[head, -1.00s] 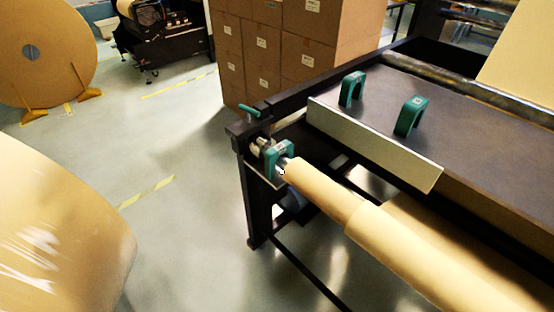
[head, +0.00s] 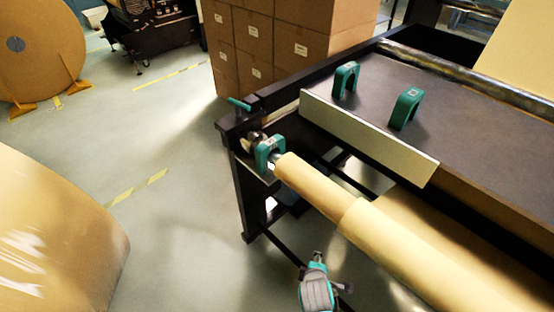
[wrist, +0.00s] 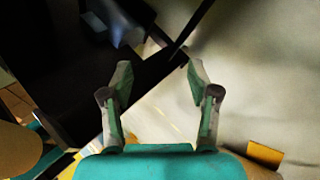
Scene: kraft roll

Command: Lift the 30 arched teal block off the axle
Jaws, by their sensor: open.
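A teal arched block (head: 270,151) sits over the axle at the left end of the kraft roll core, by the black frame's corner. A pale label is on its top, too small to read. My gripper (wrist: 160,78) is open in the wrist view, with nothing between its fingers. In the head view, part of my arm's end (head: 317,285) shows at the bottom, below and right of the block and well apart from it. I cannot make out the axle block in the wrist view.
Two more teal arched blocks, one farther back (head: 346,78) and one nearer (head: 406,107), stand on the dark machine table (head: 450,115). A pale metal plate (head: 365,138) edges the table. The kraft roll (head: 410,240) runs to the lower right. Stacked cartons (head: 270,45) stand behind.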

